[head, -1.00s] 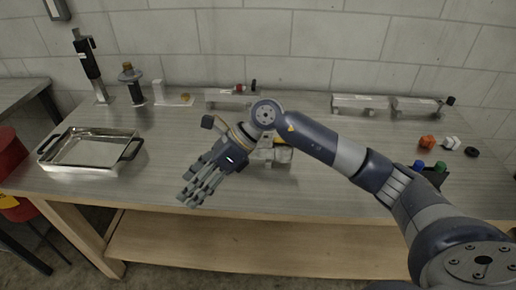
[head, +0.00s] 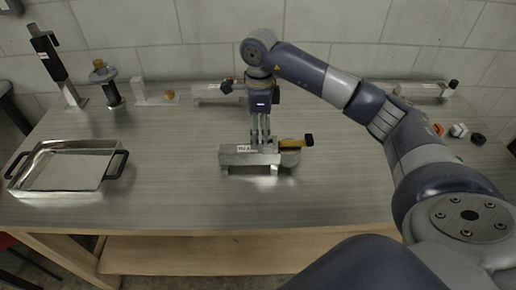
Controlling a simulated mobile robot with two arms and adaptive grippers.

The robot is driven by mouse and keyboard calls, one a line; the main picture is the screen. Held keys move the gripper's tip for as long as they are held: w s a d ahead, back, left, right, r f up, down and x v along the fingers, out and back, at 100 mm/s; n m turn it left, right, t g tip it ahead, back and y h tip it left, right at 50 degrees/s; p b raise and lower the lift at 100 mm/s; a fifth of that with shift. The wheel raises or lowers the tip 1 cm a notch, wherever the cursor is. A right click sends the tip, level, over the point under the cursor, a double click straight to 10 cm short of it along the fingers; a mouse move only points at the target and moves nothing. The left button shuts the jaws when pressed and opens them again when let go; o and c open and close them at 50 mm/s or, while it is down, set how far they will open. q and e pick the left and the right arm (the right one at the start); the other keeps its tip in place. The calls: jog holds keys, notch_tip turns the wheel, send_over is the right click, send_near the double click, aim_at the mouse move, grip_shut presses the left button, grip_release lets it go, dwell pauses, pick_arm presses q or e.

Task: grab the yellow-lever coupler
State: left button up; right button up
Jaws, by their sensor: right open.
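The yellow-lever coupler (head: 238,159) is a silvery metal piece with a small white label. It lies near the middle of the table, and its yellow lever (head: 292,143) with a black end points right. My right gripper (head: 260,140) points down over the coupler, its fingers at the coupler's back and top edge. It is open. I cannot tell whether the fingers touch the metal. My left gripper is not in view.
A metal tray (head: 15,186) with black handles stands at the left. A black upright tool (head: 47,58) and a round-topped stand (head: 112,92) are behind it. Another coupler (head: 205,92) lies at the back, partly behind my gripper. Small parts (head: 458,130) lie at the right.

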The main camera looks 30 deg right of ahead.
aim_at(262, 151)
jog(key=f, duration=0.3)
jog(key=shift+s, duration=0.2)
jog(key=shift+w+f+p, duration=0.1)
jog(key=shift+f+p, duration=0.15)
jog(key=shift+p, duration=0.2)
jog(key=f, duration=0.1)
jog(key=f+p, duration=0.1)
jog(key=f, duration=0.1)
jog(key=shift+s+d+f+p, duration=0.2)
jog(key=shift+s+p, duration=0.05)
jog(key=shift+p, duration=0.05)
jog(key=shift+f, duration=0.6)
jog(key=shift+w, duration=0.1)
jog(key=c, duration=1.2)
grip_shut()
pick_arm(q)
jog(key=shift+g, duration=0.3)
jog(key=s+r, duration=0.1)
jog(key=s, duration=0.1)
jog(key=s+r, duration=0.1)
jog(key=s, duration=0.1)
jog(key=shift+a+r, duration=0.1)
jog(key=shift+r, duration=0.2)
